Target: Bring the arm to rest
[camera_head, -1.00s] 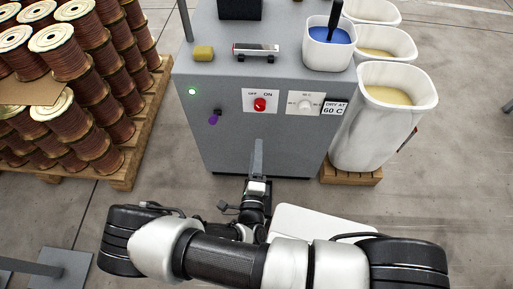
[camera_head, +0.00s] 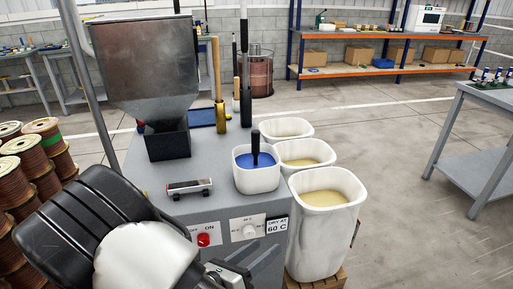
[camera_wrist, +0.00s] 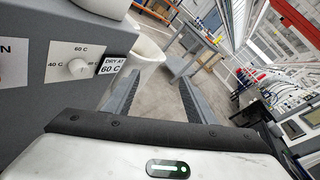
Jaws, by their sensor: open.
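My gripper (camera_wrist: 158,82) is open in the wrist view, its two grey fingers well apart and nothing between them. The grey dryer cabinet (camera_wrist: 40,80) is to the left of the fingers, with its white dial (camera_wrist: 78,67) and the "DRY AT 60 C" label (camera_wrist: 112,66). In the head view my arm, black and white, fills the lower left, in front of the cabinet (camera_head: 200,170). The red switch (camera_head: 203,240) and the dial (camera_head: 249,231) show just past my arm, which hides the cabinet's left front.
A steel hopper (camera_head: 145,65) and a white tub of blue material (camera_head: 257,178) stand on the cabinet. White bins (camera_head: 325,225) are at its right. Wire spools (camera_head: 40,150) are stacked at left, near my arm. Open floor lies between the bins and a grey table (camera_head: 465,160).

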